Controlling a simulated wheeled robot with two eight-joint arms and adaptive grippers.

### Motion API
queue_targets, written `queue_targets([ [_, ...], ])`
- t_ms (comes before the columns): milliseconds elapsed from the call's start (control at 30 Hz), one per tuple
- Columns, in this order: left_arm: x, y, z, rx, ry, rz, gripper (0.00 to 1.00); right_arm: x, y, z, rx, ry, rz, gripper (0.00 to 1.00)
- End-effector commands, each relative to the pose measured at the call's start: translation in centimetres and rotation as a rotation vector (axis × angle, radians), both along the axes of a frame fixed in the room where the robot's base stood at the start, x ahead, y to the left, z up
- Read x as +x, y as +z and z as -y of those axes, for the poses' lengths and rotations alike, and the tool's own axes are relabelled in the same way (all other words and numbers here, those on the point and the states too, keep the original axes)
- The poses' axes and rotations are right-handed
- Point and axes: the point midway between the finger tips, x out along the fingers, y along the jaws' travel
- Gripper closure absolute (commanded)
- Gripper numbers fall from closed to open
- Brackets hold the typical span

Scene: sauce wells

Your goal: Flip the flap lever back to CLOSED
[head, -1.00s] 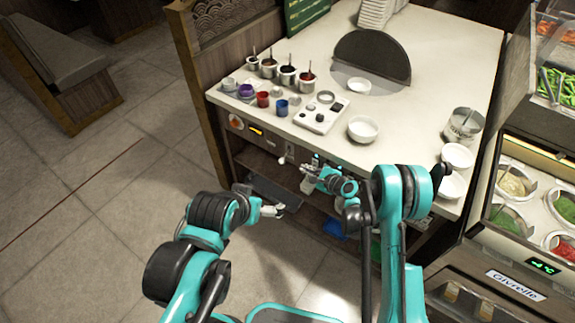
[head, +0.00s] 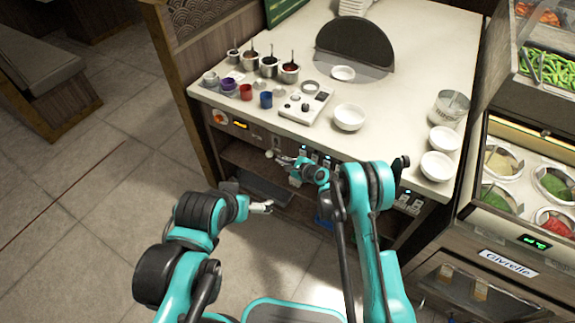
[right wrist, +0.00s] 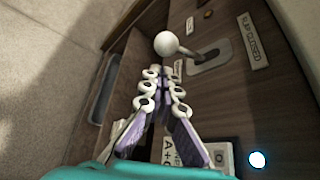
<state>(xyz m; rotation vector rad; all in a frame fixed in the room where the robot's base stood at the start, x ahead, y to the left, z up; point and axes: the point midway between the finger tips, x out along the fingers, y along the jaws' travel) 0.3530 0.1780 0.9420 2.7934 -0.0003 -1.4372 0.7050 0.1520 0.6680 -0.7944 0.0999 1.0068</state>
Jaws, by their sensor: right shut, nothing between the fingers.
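The flap lever is a metal rod with a white ball knob (right wrist: 167,43), rising from a slotted plate (right wrist: 211,61) on the wooden counter front. A label reading FLAP CLOSED (right wrist: 252,40) sits beside the plate. The knob also shows small in the head view (head: 268,153). My right gripper (right wrist: 165,70) is shut and empty, its tips just short of the knob; I cannot tell whether they touch it. In the head view, my right gripper (head: 281,159) is at the counter front beside the lever. My left gripper (head: 262,207) hangs lower; its fingers are too small to read.
The counter top (head: 395,100) carries sauce pots, coloured cups, a control box (head: 306,104) and white bowls (head: 349,117). An orange knob (head: 220,117) and switches line the counter front. Below is an open shelf (head: 245,160). A cold food display (head: 520,180) stands at right.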

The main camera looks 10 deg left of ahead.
Motion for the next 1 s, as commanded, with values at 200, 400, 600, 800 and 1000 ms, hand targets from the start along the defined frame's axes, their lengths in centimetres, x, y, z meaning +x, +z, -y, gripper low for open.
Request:
queue_targets([
  [200,0.0,-1.2,0.0,0.000,0.000,0.000,0.00,1.6,-1.4,-2.1,0.000,0.001,-0.001,1.00],
  [400,0.0,-1.4,0.0,0.000,0.000,0.000,0.00,2.1,-1.5,-2.7,0.000,0.000,0.000,1.00],
  [600,0.0,-1.3,0.0,0.000,0.000,0.000,0.00,2.1,-1.5,-2.7,0.000,0.000,0.000,1.00],
  [800,0.0,-1.3,0.0,0.000,0.000,0.000,0.00,2.0,-1.4,-2.7,0.004,0.000,-0.011,1.00],
  [1000,0.0,-1.3,0.0,0.000,0.000,0.000,0.00,1.9,-1.2,-2.7,0.018,-0.001,-0.050,1.00],
])
